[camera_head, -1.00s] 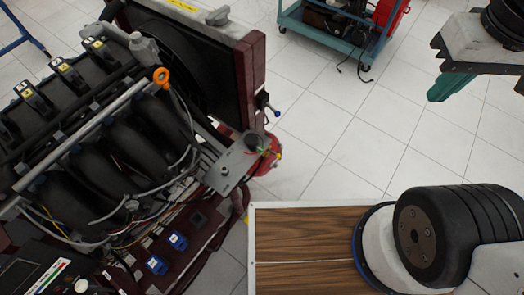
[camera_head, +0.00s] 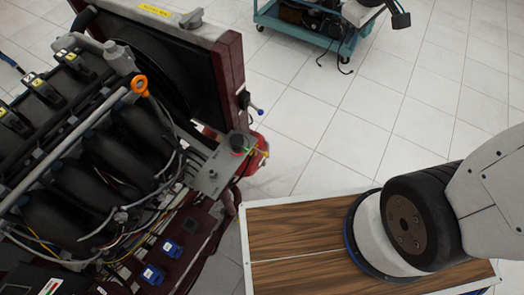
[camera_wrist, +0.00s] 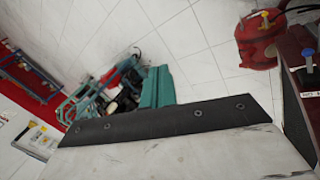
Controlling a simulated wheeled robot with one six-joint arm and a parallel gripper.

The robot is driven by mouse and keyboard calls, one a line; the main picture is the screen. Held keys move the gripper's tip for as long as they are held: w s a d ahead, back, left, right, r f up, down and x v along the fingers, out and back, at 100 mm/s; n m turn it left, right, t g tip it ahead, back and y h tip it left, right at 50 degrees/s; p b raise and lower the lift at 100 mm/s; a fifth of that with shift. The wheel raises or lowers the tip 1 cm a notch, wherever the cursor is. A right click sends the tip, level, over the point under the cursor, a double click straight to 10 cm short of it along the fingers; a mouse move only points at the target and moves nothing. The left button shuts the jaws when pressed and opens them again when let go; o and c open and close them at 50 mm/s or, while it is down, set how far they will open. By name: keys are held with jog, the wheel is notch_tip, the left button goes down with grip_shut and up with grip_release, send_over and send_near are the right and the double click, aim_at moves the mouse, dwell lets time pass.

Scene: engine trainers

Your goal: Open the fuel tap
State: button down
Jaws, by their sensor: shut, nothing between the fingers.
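I cannot tell which is the fuel tap. The wrist view shows the red container (camera_wrist: 258,42) with a yellow piece (camera_wrist: 267,17) on top, and a blue piece (camera_wrist: 308,54) on the frame at right.
The engine trainer (camera_head: 228,95) fills the left side. A teal cart (camera_head: 300,35) stands at the back. My wood-topped base (camera_head: 290,225) is close beside the trainer. White tiled floor between cart and base is clear.

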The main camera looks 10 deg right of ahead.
jog(key=w+a+f+n+t+y, duration=0.1)
jog(key=w+a+f+n, duration=0.4)
jog(key=w+f, duration=0.5)
jog(key=n+g+y, duration=0.6)
jog(key=n, duration=0.4)
send_near(263, 153)
jog(key=s+r, duration=0.1)
jog(key=r, duration=0.1)
jog(key=shift+s+a+f, duration=0.15)
jog(key=shift+s, duration=0.05)
jog(key=w+x, duration=0.1)
jog(key=x, duration=0.9)
jog(key=shift+s+a, duration=0.15)
jog(key=shift+s, duration=0.15)
jog(key=shift+w+n, duration=0.1)
jog(key=shift+n, duration=0.4)
